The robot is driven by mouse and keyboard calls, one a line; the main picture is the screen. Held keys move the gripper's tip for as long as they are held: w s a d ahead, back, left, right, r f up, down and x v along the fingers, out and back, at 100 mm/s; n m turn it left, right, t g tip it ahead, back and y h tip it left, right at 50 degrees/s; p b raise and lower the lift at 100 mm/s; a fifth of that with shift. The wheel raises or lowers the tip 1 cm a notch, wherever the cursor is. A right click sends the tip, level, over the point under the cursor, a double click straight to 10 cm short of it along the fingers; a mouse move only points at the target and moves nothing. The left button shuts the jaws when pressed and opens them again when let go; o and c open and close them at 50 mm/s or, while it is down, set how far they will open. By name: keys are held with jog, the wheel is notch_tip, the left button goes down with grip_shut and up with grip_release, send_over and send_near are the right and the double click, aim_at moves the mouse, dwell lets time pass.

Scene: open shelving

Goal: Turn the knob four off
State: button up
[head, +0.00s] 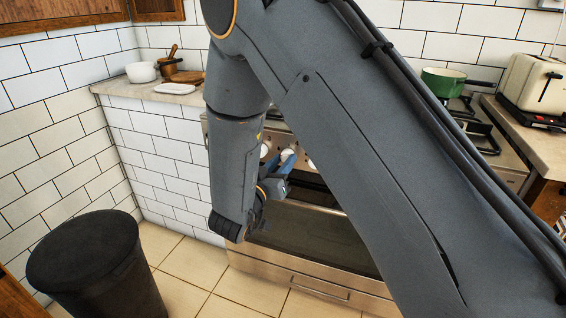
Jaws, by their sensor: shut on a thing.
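The stove (300,262) stands behind my arm, with round pale knobs on its front panel. My gripper (286,164), with blue fingers, is at this panel and is shut on one knob (288,154). A second knob (265,150) shows just left of it, apart from the fingers. Part of another knob (309,163) shows to the right, at the edge of my arm. My arm hides the rest of the panel, so I cannot tell which number the held knob has or which way it is set.
A dark bin (88,262) stands on the floor at the left. A green pot (443,82) sits on the stove top, and a toaster (533,88) is on the right counter. A white bowl (141,72) and a plate (179,88) are on the back-left counter.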

jog(key=shift+m, duration=0.3)
jog(key=m+p, duration=0.1)
jog(key=m, duration=0.5)
jog(key=shift+y, duration=0.3)
jog(key=shift+d+r+m+y, duration=0.1)
jog(key=shift+m+y, duration=0.2)
jog(key=shift+m, duration=3.1)
jog(key=o, duration=1)
jog(key=shift+o, duration=0.2)
jog(key=shift+s, duration=0.1)
